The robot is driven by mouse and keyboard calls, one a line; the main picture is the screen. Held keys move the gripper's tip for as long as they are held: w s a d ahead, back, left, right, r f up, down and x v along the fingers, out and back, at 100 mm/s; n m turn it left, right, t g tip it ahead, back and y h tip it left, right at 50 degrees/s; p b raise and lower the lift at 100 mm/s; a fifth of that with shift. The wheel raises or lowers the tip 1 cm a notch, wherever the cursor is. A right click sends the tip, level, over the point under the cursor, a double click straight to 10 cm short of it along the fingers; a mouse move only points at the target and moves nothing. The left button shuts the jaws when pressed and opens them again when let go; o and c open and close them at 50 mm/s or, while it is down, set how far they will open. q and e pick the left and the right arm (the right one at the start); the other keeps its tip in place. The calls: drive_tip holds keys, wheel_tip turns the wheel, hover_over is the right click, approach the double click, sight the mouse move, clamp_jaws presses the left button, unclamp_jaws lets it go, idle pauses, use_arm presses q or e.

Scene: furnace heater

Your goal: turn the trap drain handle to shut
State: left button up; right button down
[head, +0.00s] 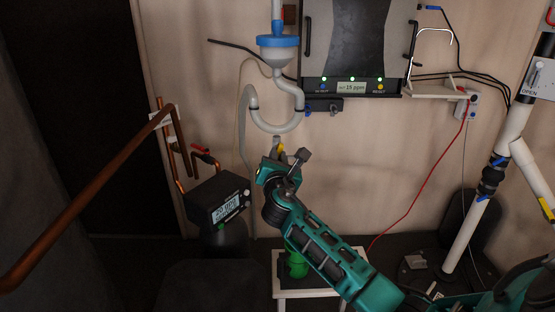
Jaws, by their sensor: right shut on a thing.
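The white U-shaped trap (278,127) hangs below a blue-rimmed funnel (278,50) on the wall. My right gripper (279,151) reaches up from the lower right to just below the bottom of the trap. It is shut on the trap drain handle (281,149), of which only a small yellow part shows between the fingers. The rest of the handle is hidden by the gripper, so I cannot tell its exact angle. My left gripper is not in view.
A dark meter with a lit display (228,205) stands left of my right gripper. Copper pipes (180,140) run at the left. A furnace panel (359,45) is above right. A small white table (310,291) with a green object (296,262) is below my forearm.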

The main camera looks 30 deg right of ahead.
drive_tip(key=m+b, duration=0.2)
drive_tip(key=m, duration=0.2)
drive_tip(key=shift+m, duration=0.3)
